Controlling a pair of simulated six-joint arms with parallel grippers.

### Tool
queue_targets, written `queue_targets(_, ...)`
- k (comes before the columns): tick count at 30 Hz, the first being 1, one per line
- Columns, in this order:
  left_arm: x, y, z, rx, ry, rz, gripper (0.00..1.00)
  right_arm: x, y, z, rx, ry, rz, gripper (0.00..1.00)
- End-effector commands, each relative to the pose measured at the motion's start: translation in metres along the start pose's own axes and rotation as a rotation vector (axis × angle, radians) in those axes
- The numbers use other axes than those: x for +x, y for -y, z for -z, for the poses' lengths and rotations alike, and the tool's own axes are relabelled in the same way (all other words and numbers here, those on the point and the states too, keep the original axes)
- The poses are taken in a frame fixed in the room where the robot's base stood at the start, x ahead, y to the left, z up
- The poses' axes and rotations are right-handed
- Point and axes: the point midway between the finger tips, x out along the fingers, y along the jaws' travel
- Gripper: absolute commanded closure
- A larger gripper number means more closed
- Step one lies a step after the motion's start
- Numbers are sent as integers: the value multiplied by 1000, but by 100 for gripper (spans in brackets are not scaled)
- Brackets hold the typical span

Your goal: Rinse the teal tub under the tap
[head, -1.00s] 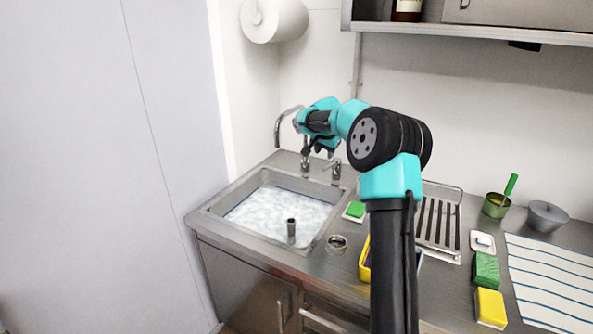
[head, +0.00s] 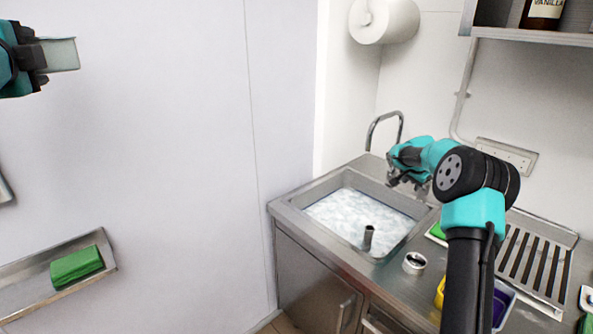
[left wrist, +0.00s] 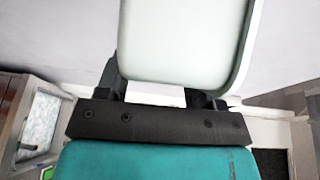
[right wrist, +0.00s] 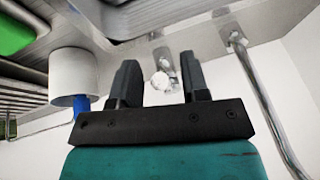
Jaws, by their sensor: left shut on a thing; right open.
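My left gripper (head: 40,57) is at the upper left of the head view, shut on a pale grey-green tub (head: 62,54). The tub (left wrist: 190,45) fills the top of the left wrist view between the fingers; its inside does not show clearly. The tub is well left of the sink. The tap (head: 385,118) is a curved metal spout at the sink's back corner. My right gripper (head: 393,178) is beside the tap, over the sink's back edge. In the right wrist view its open fingers (right wrist: 160,80) straddle a small metal tap knob (right wrist: 165,82), with the spout (right wrist: 262,105) to the right.
The sink (head: 290,208) holds pale, rippled water around an upright dark pipe (head: 368,237). A metal ring (head: 414,263) and a drain rack (head: 530,262) are on the counter. A green block (head: 77,265) lies in a metal tray (head: 20,283) at lower left. A plain wall lies between.

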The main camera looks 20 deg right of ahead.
Motion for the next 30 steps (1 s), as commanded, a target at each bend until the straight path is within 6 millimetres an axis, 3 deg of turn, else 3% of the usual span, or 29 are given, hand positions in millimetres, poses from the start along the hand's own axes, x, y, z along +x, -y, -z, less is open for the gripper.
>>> queue_targets(6,0,0,0,0,0,0,63,0,0,0,0,0,0,59)
queue_targets(19,0,0,0,0,0,0,63,0,0,0,0,0,0,100)
queue_targets(30,0,0,0,0,0,0,63,0,0,0,-1,0,0,100)
